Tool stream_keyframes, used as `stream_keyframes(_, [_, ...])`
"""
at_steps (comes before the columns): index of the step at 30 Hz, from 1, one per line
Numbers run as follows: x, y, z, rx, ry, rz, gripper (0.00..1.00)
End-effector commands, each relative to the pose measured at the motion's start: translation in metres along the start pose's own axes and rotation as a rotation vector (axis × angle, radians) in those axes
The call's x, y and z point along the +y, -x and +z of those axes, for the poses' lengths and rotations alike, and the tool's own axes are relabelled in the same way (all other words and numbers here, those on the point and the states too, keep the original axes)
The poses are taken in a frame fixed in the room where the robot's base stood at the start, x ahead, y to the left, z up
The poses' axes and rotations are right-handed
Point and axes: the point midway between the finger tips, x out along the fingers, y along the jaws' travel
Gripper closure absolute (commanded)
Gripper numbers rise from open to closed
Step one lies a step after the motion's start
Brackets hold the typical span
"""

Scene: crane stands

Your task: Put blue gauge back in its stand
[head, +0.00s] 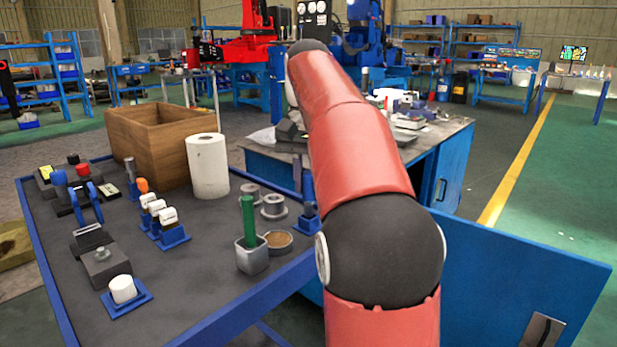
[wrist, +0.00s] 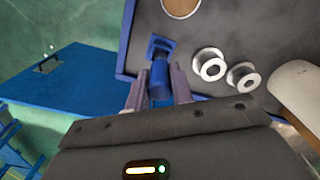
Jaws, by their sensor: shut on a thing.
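My gripper (wrist: 160,72) is shut on the blue gauge (wrist: 160,86), a blue cylinder between its two fingers in the wrist view. A small blue stand (wrist: 168,43) with a dark middle lies just beyond the gauge's far end, near the table edge. I cannot tell whether the gauge touches the stand or is inside it. In the head view a blue stand (head: 309,218) shows at the table's right edge beside my arm. My red arm hides most of the gripper there.
Two grey flanged rings (head: 273,207) and a round tan-topped container (head: 278,241) stand near the stand. A grey cup (head: 252,256) holds a green stick. A paper roll (head: 207,166) and a wooden box (head: 158,140) stand behind.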

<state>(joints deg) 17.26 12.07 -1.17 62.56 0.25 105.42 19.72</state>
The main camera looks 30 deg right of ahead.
Motion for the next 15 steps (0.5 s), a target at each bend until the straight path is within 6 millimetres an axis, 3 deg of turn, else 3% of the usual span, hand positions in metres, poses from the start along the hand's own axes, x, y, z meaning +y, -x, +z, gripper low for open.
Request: stream_keyframes(15, [0.000,-0.022,0.000,0.001,0.000,-0.001,1.00])
